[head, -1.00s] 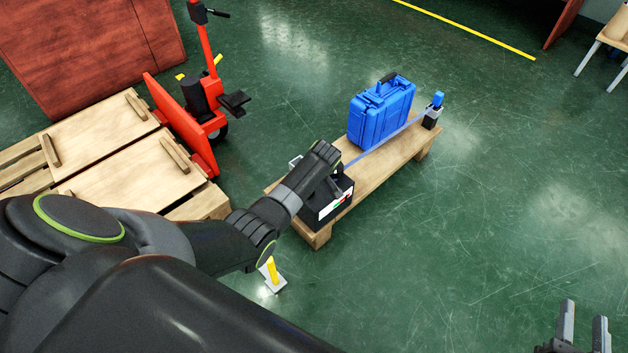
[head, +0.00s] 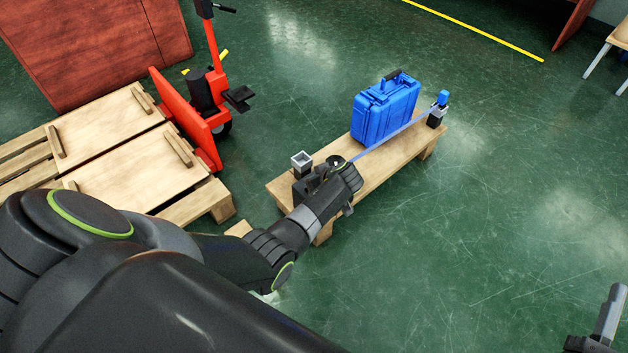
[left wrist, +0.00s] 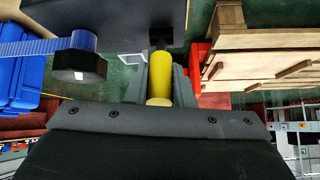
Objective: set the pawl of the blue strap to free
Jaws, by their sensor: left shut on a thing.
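The blue strap (head: 395,138) runs along the low wooden bench, past a blue case, to a small post with a blue top. In the left wrist view the strap (left wrist: 45,46) leads to a dark round part beside a dark housing (left wrist: 110,12). My left gripper (head: 338,165) is over the bench's near end. The handle is hidden in the head view, and I cannot read the pawl's setting. My right gripper (head: 610,312) is partly cut off at the lower right.
The blue case (head: 385,108) stands on the bench (head: 400,158). A small grey square cup (head: 301,161) is near the bench's left end. Pallets (head: 115,135) and a red pallet truck (head: 190,110) stand to the left.

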